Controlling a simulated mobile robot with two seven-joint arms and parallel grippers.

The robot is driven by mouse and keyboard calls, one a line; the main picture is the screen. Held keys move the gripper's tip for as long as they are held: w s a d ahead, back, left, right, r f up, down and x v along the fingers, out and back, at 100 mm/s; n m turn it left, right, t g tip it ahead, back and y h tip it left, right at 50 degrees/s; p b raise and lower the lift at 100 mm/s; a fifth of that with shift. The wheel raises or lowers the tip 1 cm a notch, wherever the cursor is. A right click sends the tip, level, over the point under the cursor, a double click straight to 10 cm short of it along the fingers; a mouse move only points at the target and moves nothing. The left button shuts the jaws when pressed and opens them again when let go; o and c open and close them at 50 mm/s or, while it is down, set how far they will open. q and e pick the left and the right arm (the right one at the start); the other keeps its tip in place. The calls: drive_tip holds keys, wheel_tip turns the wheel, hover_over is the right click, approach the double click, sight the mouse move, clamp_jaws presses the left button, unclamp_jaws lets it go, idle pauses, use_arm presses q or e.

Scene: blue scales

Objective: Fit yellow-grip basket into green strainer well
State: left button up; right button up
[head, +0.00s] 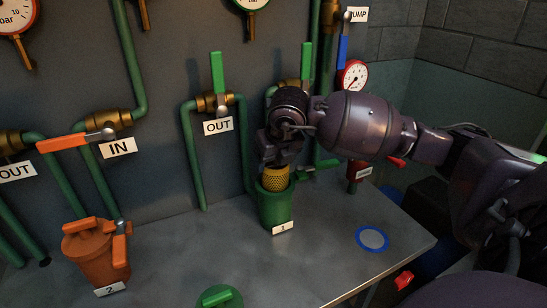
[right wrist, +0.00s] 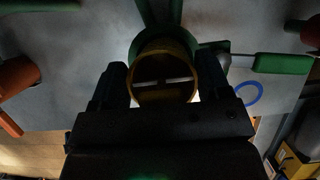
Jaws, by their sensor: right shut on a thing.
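The yellow-grip basket (head: 275,179) hangs upright under my right gripper (head: 277,160), at the mouth of the green strainer well (head: 277,210) marked 1. Its lower part is hidden by the well's rim; I cannot tell how deep it sits. In the right wrist view, the basket's round yellow top with a pale crossbar (right wrist: 165,78) is between the two dark fingers of my right gripper (right wrist: 166,88). The well's green rim (right wrist: 205,48) shows behind the basket. My right gripper is shut on the basket. My left gripper is not in view.
A green lid (head: 220,297) lies at the bench's front. An orange strainer (head: 95,252) marked 2 stands left. A blue ring (head: 372,239) marks the right of the bench (head: 330,250). Pipes and a green-handled valve (head: 318,168) stand close behind the well.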

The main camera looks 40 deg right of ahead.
sight(274, 172)
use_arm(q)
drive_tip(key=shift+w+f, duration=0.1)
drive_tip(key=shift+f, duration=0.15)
use_arm(e)
drive_tip(key=shift+f, duration=0.55)
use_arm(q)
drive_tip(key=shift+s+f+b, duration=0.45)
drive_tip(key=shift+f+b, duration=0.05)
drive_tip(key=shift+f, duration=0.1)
use_arm(e)
drive_tip(key=shift+f, duration=0.8)
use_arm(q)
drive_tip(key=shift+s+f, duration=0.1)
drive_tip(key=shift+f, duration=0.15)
use_arm(e)
drive_tip(key=shift+f, duration=0.5)
drive_tip(key=o, duration=1)
drive_tip(key=shift+o, duration=0.2)
drive_tip(key=shift+f, duration=0.1)
